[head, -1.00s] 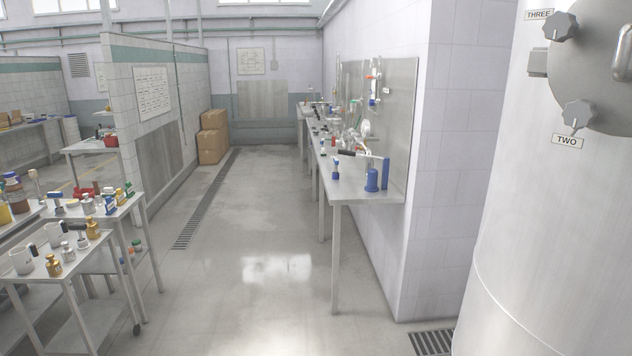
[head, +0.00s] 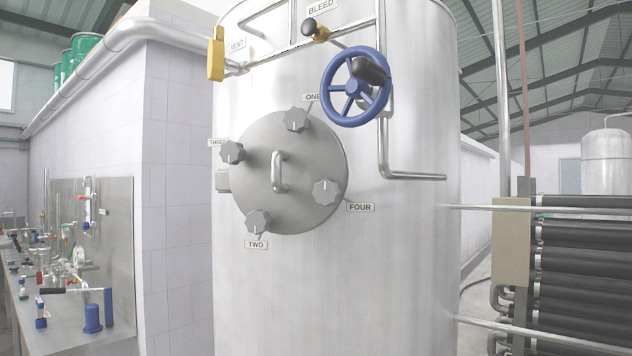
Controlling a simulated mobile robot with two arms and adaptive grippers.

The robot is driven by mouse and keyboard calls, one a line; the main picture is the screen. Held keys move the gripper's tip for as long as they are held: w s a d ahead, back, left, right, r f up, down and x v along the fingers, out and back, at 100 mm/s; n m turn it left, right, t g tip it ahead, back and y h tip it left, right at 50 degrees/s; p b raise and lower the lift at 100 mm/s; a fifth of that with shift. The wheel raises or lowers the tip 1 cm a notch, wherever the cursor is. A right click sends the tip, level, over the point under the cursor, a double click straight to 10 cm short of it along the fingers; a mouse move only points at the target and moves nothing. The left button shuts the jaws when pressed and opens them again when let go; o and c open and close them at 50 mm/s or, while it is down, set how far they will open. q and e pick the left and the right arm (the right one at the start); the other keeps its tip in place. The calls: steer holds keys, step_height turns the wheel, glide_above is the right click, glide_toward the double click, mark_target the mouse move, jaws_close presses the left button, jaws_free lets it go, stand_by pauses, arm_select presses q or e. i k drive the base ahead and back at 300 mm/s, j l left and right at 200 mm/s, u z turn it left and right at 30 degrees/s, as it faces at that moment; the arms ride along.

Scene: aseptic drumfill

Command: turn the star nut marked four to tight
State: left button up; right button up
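The star nut marked four (head: 326,191) is a grey lobed knob at the lower right of the round steel hatch (head: 300,222) on the tank, beside the label FOUR (head: 360,207). It looks lighter than the other nuts and carries a short line on its face. Star nuts one (head: 296,120), three (head: 232,152) and two (head: 258,221) sit around the same hatch rim, each by its label. A bar handle (head: 279,172) stands at the hatch's middle. How tight any nut is cannot be told. Neither gripper is in view.
A blue handwheel (head: 352,88) and pipework jut out above the hatch, with a yellow vent handle (head: 216,55) at upper left. A steel bench (head: 95,335) with fittings stands left. A rack of dark tubes (head: 585,265) with pipes stands right.

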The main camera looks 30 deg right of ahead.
mark_target(326, 192)
steer(key=z, duration=0.9)
